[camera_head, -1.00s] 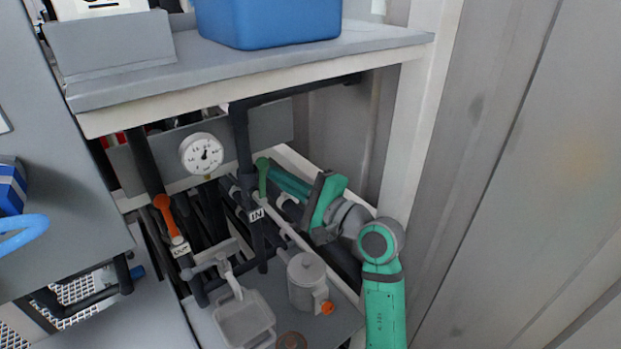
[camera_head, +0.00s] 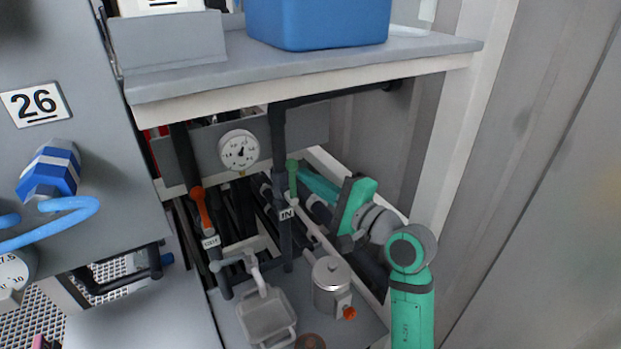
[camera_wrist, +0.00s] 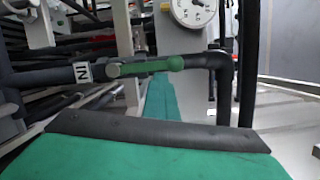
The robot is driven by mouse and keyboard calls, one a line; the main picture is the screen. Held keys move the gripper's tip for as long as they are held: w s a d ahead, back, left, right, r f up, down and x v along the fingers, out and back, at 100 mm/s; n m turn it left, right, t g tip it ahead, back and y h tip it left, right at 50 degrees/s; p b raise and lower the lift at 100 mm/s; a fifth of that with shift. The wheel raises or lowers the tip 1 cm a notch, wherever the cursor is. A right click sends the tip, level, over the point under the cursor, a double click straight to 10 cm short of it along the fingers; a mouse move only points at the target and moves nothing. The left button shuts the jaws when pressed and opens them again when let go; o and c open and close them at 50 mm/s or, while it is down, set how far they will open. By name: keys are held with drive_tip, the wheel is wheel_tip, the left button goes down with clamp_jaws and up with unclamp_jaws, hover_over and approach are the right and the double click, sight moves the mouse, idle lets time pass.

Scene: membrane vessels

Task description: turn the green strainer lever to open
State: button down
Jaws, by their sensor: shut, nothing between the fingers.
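The green lever (camera_head: 292,180) sits on the dark upright pipe marked IN under the shelf. It lies roughly along that pipe. In the wrist view the lever (camera_wrist: 145,67) runs sideways across the picture, its rounded end near the pipe's bend. My gripper (camera_head: 304,172) reaches in from the right, its green fingers shut, their tips close to the lever. In the wrist view my gripper's fingers (camera_wrist: 164,84) point at the lever near its rounded end. I cannot tell whether they touch it.
An orange lever (camera_head: 202,207) is on the pipe to the left. A pressure gauge (camera_head: 239,150) is above. A metal canister (camera_head: 331,287) and a grey strainer-like housing (camera_head: 266,318) stand below. The shelf (camera_head: 300,72) with a blue bin (camera_head: 318,22) overhangs; a wall is right.

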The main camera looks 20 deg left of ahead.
drive_tip(key=r+v, duration=0.1)
drive_tip(key=v, duration=1)
drive_tip(key=s+a+f+m+t+y, duration=0.1)
drive_tip(key=s+a+f+m+y, duration=0.15)
drive_tip(key=s+m+y, duration=0.5)
drive_tip(key=s+d+f+n+t+h, duration=0.2)
drive_tip(key=s+d+f+n+h, duration=0.2)
drive_tip(key=s+f+h, duration=0.4)
drive_tip(key=s+d+f+n+t+h, duration=0.3)
drive_tip(key=s+d+f+n+h, duration=0.2)
drive_tip(key=s+f, duration=0.6)
drive_tip(key=s+d+f+n+t+h, duration=0.2)
drive_tip(key=s+d+f+n+h, duration=0.3)
drive_tip(key=s+f+h, duration=0.5)
wheel_tip(320, 180, down, 3)
drive_tip(key=d+h, duration=0.1)
drive_tip(key=d, duration=0.1)
drive_tip(key=shift+s+d+h, duration=0.3)
drive_tip(key=shift+d+h, duration=0.05)
drive_tip(key=shift+d, duration=0.05)
drive_tip(key=shift+f+n, duration=0.1)
drive_tip(key=shift+n, duration=0.15)
